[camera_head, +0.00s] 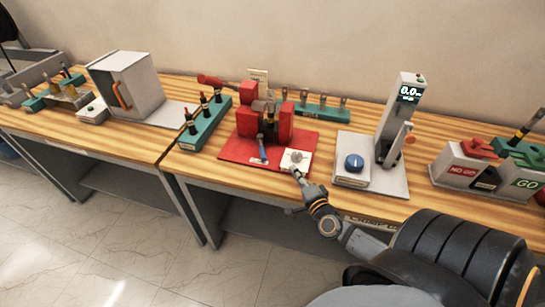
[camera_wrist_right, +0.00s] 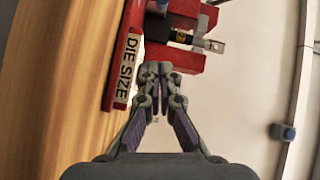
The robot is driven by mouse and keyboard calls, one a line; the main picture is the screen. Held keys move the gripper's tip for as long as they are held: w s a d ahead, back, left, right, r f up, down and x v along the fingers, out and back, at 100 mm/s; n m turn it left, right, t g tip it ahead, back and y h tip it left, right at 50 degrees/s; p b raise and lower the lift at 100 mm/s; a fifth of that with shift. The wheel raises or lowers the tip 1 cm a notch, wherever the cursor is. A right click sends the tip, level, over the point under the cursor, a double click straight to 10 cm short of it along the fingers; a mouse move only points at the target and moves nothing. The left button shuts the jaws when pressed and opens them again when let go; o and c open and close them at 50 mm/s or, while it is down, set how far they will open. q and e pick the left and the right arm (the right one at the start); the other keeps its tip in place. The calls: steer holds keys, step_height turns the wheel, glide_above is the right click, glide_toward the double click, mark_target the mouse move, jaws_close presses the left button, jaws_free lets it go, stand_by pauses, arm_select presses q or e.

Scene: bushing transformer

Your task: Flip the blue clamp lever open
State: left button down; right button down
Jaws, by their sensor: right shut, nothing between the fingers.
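The blue clamp lever (camera_head: 263,150) stands upright at the front of the red press (camera_head: 284,122), on its red base plate (camera_head: 232,147). My right gripper (camera_head: 294,170) is shut and empty, at the front edge of the base plate by a white block with a grey knob (camera_head: 296,157). It is to the right of the lever and apart from it. In the right wrist view the shut fingertips (camera_wrist_right: 156,68) are beside a "DIE SIZE" label (camera_wrist_right: 125,72). A small blue part at the top edge may be the lever. My left gripper is out of view.
A green rack (camera_head: 207,124) with dark-handled pieces stands left of the press. A gauge stand (camera_head: 391,125) with a blue knob (camera_head: 354,162) is on the right, then NO GO and GO blocks (camera_head: 465,170). A grey box (camera_head: 128,82) is on the left table.

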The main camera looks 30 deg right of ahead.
mark_target(284, 160)
steer(key=shift+d, duration=0.1)
steer(key=w, duration=0.3)
steer(key=w+d, duration=0.1)
steer(key=w, duration=0.5)
steer(key=shift+d+f, duration=0.2)
steer(key=shift+d, duration=0.1)
steer(key=shift+w+a+f, duration=0.2)
steer(key=shift+w+a, duration=0.35)
steer(key=shift+a, duration=0.1)
steer(key=shift+w+a+f, duration=0.15)
steer(key=shift+w+a, duration=0.35)
steer(key=shift+a, duration=0.1)
steer(key=shift+w+a, duration=0.15)
steer(key=shift+a, duration=0.35)
